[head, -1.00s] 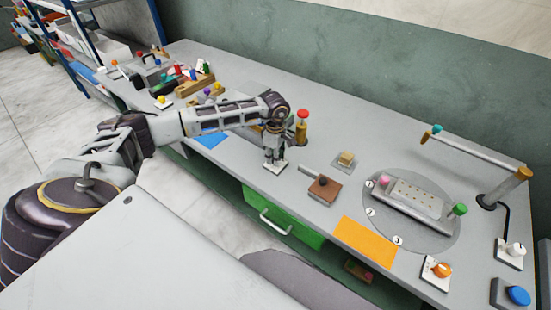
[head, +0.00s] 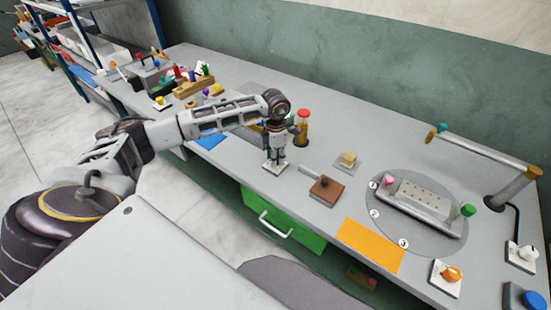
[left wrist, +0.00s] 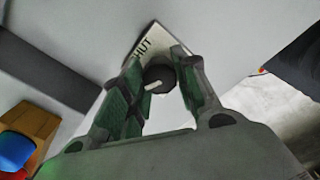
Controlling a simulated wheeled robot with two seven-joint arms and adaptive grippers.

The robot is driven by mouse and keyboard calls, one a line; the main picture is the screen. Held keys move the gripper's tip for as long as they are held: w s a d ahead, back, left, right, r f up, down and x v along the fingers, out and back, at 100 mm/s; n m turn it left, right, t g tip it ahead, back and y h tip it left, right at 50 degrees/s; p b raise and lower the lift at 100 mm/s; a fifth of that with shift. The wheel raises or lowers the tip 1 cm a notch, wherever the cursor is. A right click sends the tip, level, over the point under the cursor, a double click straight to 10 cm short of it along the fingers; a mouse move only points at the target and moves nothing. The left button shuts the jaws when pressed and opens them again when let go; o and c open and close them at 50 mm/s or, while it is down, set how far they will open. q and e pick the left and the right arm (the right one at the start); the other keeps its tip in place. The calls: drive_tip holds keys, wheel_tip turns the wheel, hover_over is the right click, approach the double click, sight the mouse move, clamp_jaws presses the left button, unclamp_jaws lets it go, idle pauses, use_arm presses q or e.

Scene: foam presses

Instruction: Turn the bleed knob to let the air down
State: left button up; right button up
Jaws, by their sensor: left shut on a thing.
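My left gripper (head: 275,160) points down over a small white plate (head: 275,168) near the front edge of the bench. In the left wrist view, the green-padded fingers of the gripper (left wrist: 160,85) are closed on both sides of a dark round knob (left wrist: 158,75) with a pale pointer line. The knob sits on the white plate (left wrist: 148,42), where letters ending in "HUT" show and the rest is covered. In the head view the gripper hides the knob. My right gripper is not in view.
A red-capped brass post (head: 302,125) stands just behind my left gripper. To the right are a brown block (head: 325,188), an orange mat (head: 370,246) and a round grey disc (head: 376,220) holding a perforated plate. A green drawer (head: 283,222) is below the bench edge.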

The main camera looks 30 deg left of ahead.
use_arm(q)
drive_tip(key=n, duration=0.2)
drive_tip(key=shift+n+b, duration=0.35)
drive_tip(key=shift+n, duration=0.85)
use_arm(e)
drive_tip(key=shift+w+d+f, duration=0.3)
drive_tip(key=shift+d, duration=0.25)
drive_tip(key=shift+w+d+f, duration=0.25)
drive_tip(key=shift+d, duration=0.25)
use_arm(q)
drive_tip(key=o, duration=1)
drive_tip(key=shift+c, duration=0.2)
drive_tip(key=shift+o, duration=0.4)
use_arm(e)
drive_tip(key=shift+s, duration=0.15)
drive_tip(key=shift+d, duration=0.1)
use_arm(q)
wheel_tip(320, 180, up, 12)
